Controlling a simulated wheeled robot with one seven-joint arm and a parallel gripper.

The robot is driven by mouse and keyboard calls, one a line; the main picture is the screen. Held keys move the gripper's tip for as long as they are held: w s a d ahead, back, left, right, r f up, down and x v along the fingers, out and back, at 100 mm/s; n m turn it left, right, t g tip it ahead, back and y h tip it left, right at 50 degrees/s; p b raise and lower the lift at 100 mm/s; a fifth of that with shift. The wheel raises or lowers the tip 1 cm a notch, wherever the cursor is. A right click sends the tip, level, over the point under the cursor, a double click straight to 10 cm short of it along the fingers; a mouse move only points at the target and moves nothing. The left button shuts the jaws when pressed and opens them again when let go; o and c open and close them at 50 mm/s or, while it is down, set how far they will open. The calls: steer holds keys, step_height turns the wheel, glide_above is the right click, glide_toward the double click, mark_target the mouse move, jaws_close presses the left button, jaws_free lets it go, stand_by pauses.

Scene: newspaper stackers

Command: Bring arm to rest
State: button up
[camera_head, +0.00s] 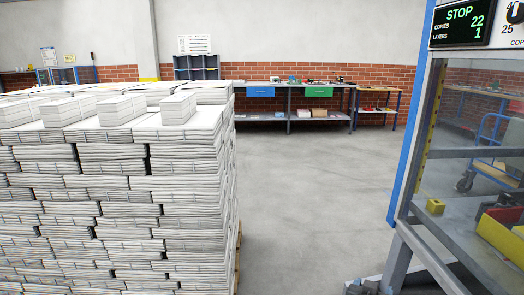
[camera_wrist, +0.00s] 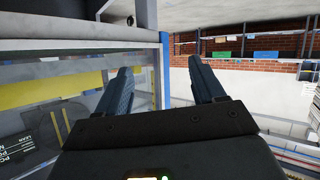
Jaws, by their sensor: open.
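My gripper (camera_wrist: 158,88) shows in the wrist view with its two dark fingers spread well apart. Nothing is between the fingers, and they touch nothing that I can see. The wrist picture appears turned over, with the brick wall (camera_wrist: 270,45) and workbench beyond the fingers. A blue-edged machine frame (camera_wrist: 166,70) stands beside and behind the left finger.
A tall pallet stack of newspapers (camera_head: 110,190) fills the left. The stacker machine (camera_head: 410,170), with a display reading STOP (camera_head: 460,25), stands at right. Open grey floor (camera_head: 300,200) lies between them, reaching a workbench (camera_head: 290,115) at the back wall.

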steer(key=s+a+f+n+y, duration=0.1)
steer(key=s+a+f+y, duration=0.15)
steer(key=s, duration=0.55)
steer(key=s+a+f+n+y, duration=0.1)
steer(key=s+a+f+y, duration=0.2)
steer(key=s, duration=0.4)
steer(key=s+a+n+t+p, duration=0.1)
steer(key=s+a+n, duration=0.1)
steer(key=s, duration=1.2)
steer(key=s+d+r+n+t+y+p, duration=0.1)
steer(key=s+r+t+y, duration=0.1)
steer(key=s+r, duration=1.9)
steer(key=shift+s+r+t, duration=0.15)
steer(key=shift+r+t, duration=0.35)
steer(key=shift+r, duration=0.2)
